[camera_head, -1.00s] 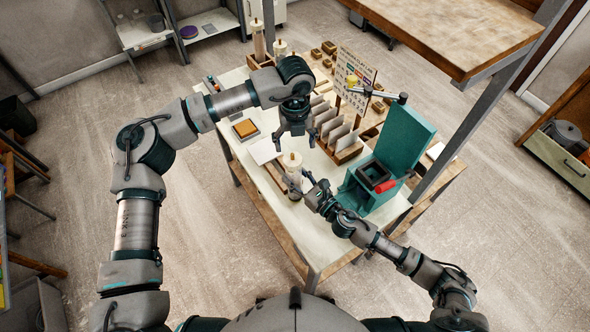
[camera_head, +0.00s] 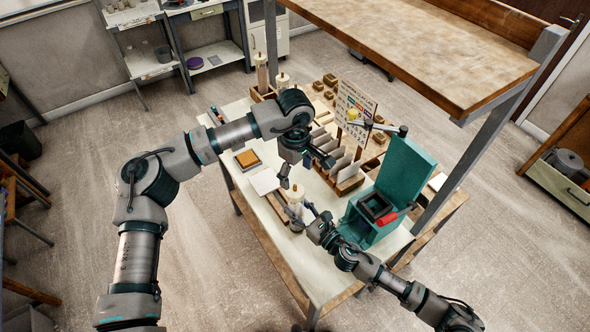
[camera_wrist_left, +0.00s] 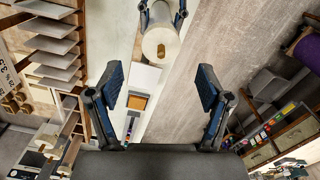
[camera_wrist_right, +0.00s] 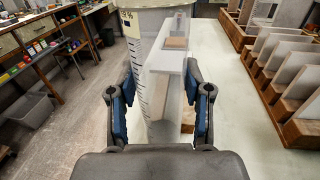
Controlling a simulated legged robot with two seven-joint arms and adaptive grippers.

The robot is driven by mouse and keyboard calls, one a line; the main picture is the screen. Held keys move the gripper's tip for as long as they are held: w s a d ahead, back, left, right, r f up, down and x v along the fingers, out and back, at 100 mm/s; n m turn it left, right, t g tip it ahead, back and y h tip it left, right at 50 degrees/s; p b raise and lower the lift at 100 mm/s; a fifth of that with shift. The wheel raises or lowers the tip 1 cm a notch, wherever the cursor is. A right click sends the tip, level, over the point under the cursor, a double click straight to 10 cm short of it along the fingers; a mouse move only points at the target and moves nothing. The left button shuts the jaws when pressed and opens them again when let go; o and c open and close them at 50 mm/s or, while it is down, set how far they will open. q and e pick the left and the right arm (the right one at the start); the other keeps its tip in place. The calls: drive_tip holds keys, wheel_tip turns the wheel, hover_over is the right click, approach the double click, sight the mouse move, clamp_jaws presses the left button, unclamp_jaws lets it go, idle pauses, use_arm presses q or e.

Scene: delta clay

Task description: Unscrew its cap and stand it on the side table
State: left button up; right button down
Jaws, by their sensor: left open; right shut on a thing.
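A clear graduated cylinder with a pale top and a small brown knob stands upright near the table's front edge in the head view (camera_head: 295,195). The left wrist view shows its round top and knob (camera_wrist_left: 161,42) from above; the right wrist view shows its marked side (camera_wrist_right: 158,75). My right gripper (camera_head: 305,214) is shut around the cylinder's side, with one finger on each side. My left gripper (camera_head: 306,172) is open and empty, above and close by the top, pointing down. In the left wrist view its fingers (camera_wrist_left: 160,85) are apart, with the knob beyond them.
A teal press (camera_head: 400,175) with a red handle stands right of the cylinder. Upright tile racks (camera_head: 345,172) and a sign board (camera_head: 355,110) lie behind. Similar capped cylinders (camera_head: 283,88) stand at the back. A raised wooden tabletop (camera_head: 420,45) has clear space on it.

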sight(296, 190)
use_arm(q)
drive_tip(key=m, duration=0.8)
drive_tip(key=shift+w, duration=0.1)
drive_tip(key=m, duration=0.4)
drive_tip(key=shift+a, duration=0.1)
drive_tip(key=m, duration=0.3)
drive_tip(key=shift+w+m, duration=0.1)
drive_tip(key=shift+m, duration=0.3)
drive_tip(key=shift+f+m, duration=0.3)
drive_tip(key=shift+f, duration=0.25)
wheel_tip(296, 190, down, 7)
drive_tip(key=shift+r, duration=0.1)
